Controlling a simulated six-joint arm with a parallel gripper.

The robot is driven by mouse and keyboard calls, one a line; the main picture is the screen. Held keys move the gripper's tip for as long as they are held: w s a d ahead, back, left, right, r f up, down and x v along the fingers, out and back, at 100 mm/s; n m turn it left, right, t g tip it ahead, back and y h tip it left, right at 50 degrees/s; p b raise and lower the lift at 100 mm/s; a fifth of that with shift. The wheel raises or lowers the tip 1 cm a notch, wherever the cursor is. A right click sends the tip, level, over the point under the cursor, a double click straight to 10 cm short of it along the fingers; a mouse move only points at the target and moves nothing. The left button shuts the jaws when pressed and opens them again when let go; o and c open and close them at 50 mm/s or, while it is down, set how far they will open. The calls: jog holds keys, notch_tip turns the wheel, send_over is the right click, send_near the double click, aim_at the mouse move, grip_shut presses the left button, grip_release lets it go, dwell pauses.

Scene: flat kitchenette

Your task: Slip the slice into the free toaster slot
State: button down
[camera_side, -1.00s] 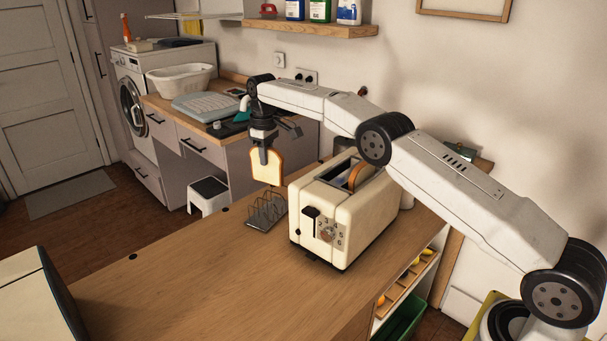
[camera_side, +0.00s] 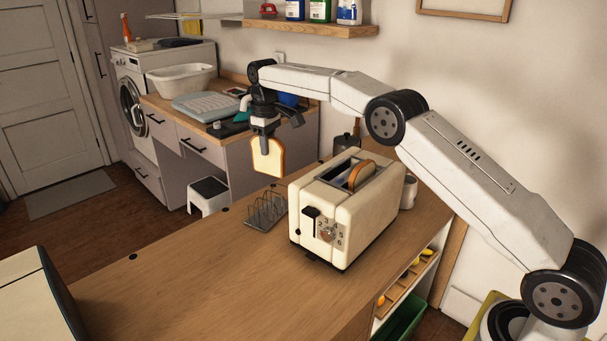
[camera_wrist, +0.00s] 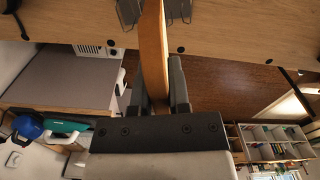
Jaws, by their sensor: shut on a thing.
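My gripper (camera_side: 265,132) is shut on a slice of bread (camera_side: 268,158) with a pale face and brown crust. The slice hangs upright below the fingers, left of the toaster and above the level of the worktop. In the wrist view the slice (camera_wrist: 153,50) shows edge-on between the fingers (camera_wrist: 160,82). The cream toaster (camera_side: 352,212) stands on the wooden worktop. Another slice (camera_side: 361,176) sticks up from its right slot. The left slot (camera_side: 336,172) looks empty, and my held slice is apart from it.
A wire toast rack (camera_side: 266,211) stands empty left of the toaster, below the held slice. A mug (camera_side: 409,191) and a dark pot (camera_side: 346,142) stand behind the toaster. The worktop (camera_side: 200,280) is clear at the front left.

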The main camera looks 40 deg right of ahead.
jog(key=s+a+r, duration=0.2)
jog(key=s+r, duration=1.1)
jog(key=s, duration=0.4)
jog(key=w+d+f+n, duration=0.1)
jog(key=d+f+n, duration=0.3)
jog(key=d+n, duration=0.7)
jog(key=n, duration=0.5)
jog(key=shift+w+d, duration=0.25)
jog(key=shift+f, duration=0.2)
notch_tip(320, 180, down, 8)
jog(key=shift+r, duration=0.2)
dwell(0.7)
